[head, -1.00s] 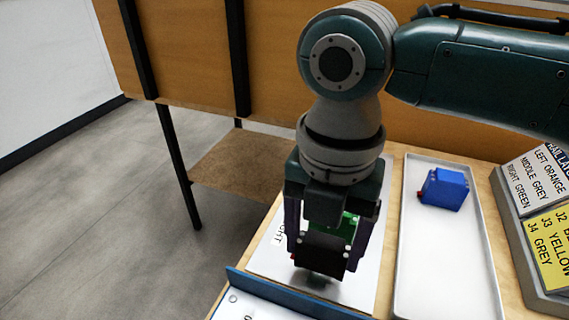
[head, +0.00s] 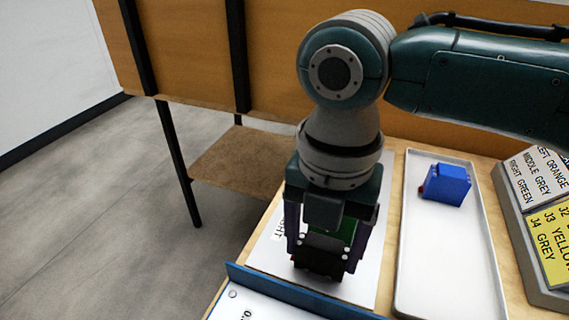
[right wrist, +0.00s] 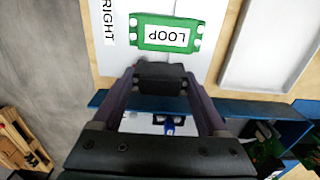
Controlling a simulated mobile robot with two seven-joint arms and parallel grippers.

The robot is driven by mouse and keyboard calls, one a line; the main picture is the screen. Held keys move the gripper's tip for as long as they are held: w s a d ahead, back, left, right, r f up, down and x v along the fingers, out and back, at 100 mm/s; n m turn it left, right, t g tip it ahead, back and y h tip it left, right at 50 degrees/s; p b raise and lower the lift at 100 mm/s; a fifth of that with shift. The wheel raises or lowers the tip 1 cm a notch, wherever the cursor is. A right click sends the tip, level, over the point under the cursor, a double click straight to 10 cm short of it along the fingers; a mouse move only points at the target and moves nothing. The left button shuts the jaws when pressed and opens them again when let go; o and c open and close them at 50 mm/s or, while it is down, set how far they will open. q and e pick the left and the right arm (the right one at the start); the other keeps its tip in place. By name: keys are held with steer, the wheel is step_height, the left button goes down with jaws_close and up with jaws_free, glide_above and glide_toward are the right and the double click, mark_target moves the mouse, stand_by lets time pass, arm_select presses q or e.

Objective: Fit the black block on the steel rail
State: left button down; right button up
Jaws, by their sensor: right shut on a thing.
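My right gripper (head: 325,262) points down over the white board (head: 372,285) and is shut on the black block (head: 318,243). In the right wrist view the black block (right wrist: 160,78) sits between the two fingers of the gripper (right wrist: 160,92). A green block labelled LOOP (right wrist: 167,36) lies on the board just beyond the black block. In the head view the green block is mostly hidden behind the gripper. I cannot make out the steel rail, and the contact under the block is hidden. My left gripper is not in view.
A white tray (head: 440,270) with a blue block (head: 446,184) stands to the right. Label plates (head: 550,235) are at the far right. A raised blue edge (head: 290,292) runs along the board's near side. The bench ends at the left.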

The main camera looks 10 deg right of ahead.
steer(key=shift+f, duration=0.4)
steer(key=o, duration=1.3)
steer(key=shift+r, duration=0.1)
step_height(320, 180, up, 7)
steer(key=p, duration=0.7)
